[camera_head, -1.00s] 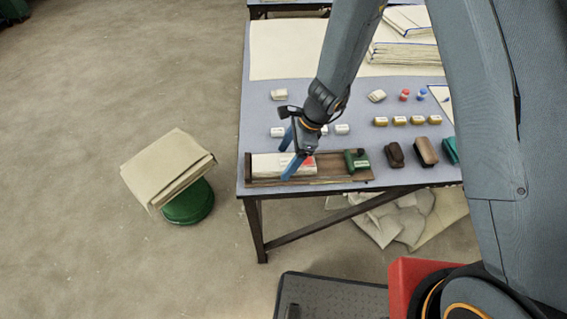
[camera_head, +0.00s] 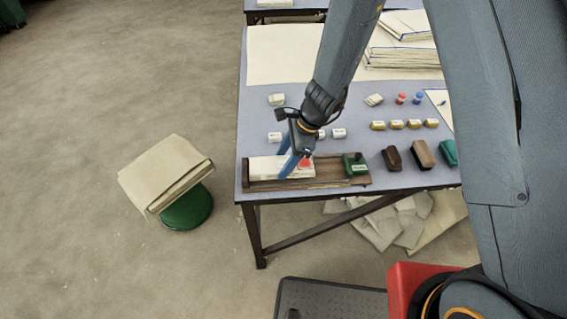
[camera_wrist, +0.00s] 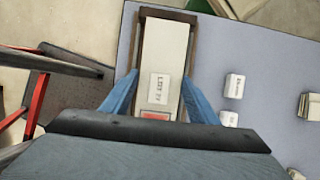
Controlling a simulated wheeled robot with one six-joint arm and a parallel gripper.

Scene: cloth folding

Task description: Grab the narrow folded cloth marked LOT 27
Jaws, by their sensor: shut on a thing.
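The narrow folded cloth (camera_head: 270,167) is cream white and lies in a shallow wooden tray (camera_head: 340,184) at the table's front left corner. In the wrist view the cloth (camera_wrist: 165,55) shows a label reading LOT 27 and a red patch near my gripper. My gripper (camera_head: 289,167) points down over the tray with its blue fingers, one on each side of the cloth. In the wrist view the fingers of my gripper (camera_wrist: 158,98) flank the cloth by its labelled end, shut on it. The fingertips are partly hidden by the tray and cloth.
A green block (camera_head: 355,163) sits at the tray's right end. Brown blocks (camera_head: 423,154) stand farther right. Small white labelled blocks (camera_head: 339,133) lie just behind the tray. A green stool (camera_head: 188,209) bearing folded cloth (camera_head: 165,170) stands left of the table on open floor.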

